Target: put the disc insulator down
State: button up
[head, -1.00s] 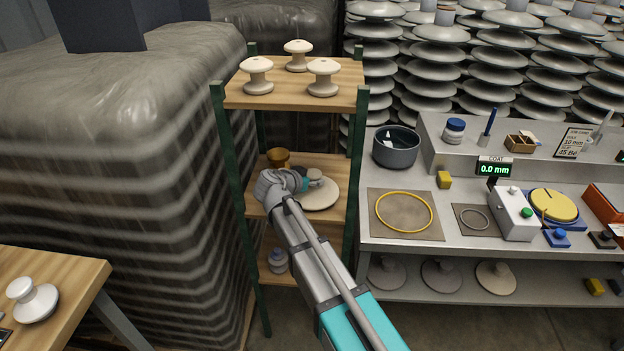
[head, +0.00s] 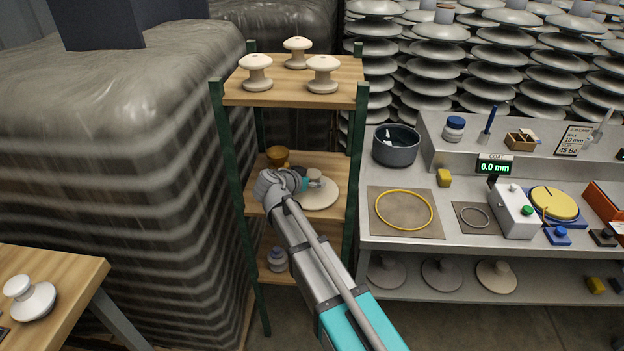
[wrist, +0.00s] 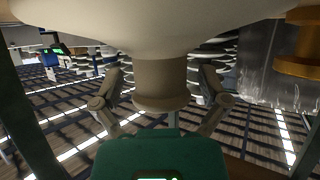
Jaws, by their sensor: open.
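The disc insulator (head: 322,196) is a wide pale disc with a short cap on top. It rests flat on the middle shelf (head: 335,165) of the wooden rack. My gripper (head: 312,182) is at the left side of its cap, low over the disc. In the wrist view the disc (wrist: 160,22) fills the top of the picture, with its neck (wrist: 160,82) pointing down in the picture. The open fingers of my gripper (wrist: 163,88) stand on either side of the neck, apparently with gaps. My wrist partly hides the shelf in the head view.
A brown pot (head: 278,157) stands behind my gripper on the same shelf, also at the right of the wrist view (wrist: 300,45). The rack's green posts (head: 355,170) flank the shelf. Several white insulators stand on the top shelf (head: 290,88). A workbench (head: 400,245) is at right.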

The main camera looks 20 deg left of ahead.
jog(key=shift+r, duration=0.2)
jog(key=shift+s+a+r+p, duration=0.1)
jog(key=shift+s+r+p, duration=0.05)
jog(key=shift+s+p, duration=0.2)
jog(key=p+v, duration=0.4)
jog(key=v, duration=0.7)
jog(key=shift+p, duration=0.35)
jog(key=shift+s, duration=0.1)
